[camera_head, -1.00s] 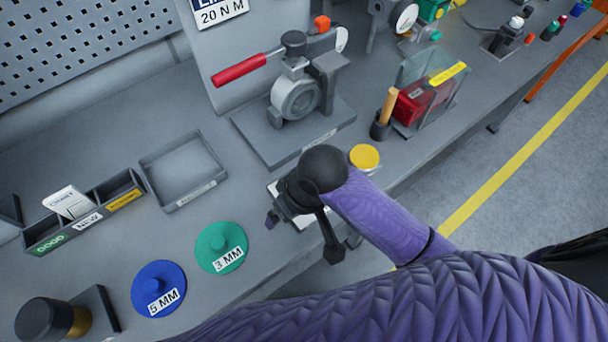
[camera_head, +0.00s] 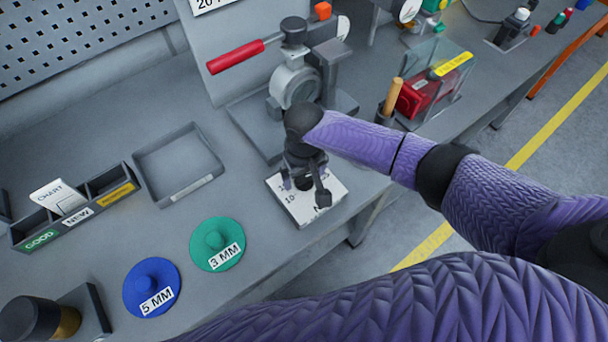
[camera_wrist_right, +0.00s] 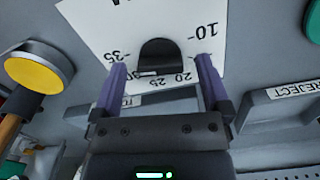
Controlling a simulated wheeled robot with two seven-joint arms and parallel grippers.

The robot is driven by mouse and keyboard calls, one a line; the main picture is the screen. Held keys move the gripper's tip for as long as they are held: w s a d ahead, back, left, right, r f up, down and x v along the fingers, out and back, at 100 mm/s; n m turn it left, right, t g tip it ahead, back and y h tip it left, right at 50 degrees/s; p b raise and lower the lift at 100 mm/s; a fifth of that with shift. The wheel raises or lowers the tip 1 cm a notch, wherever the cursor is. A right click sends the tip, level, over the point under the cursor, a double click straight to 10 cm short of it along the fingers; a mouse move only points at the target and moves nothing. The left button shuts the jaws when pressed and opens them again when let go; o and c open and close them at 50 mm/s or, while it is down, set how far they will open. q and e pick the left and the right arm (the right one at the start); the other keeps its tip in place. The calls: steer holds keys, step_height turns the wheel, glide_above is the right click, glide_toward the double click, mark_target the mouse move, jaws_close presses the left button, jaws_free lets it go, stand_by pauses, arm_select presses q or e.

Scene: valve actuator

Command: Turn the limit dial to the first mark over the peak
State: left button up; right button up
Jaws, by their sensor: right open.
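The limit dial is a dark knob (camera_wrist_right: 158,55) on a white plate (camera_head: 290,207) marked with numbers, at the bench front. In the right wrist view the plate (camera_wrist_right: 85,25) shows 10, 20, 25 and 35 around the knob. My right gripper (camera_head: 304,187) is over the plate, pointing down. In the right wrist view its two purple fingers (camera_wrist_right: 162,68) are apart, one on each side of the knob, with gaps visible. The knob's pointer cannot be read clearly. A card reading CHART (camera_head: 60,196) stands in a sorting box; its curve is not legible. My left gripper is not seen.
A valve with a red handle (camera_head: 236,57) stands behind the dial. An empty tray (camera_head: 205,181), a green 3 MM disc (camera_head: 217,240) and a blue 5 MM disc (camera_head: 150,285) are to the left. A red block in a clear guard (camera_head: 420,95) stands right.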

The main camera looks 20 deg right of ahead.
steer(key=c, duration=1.3)
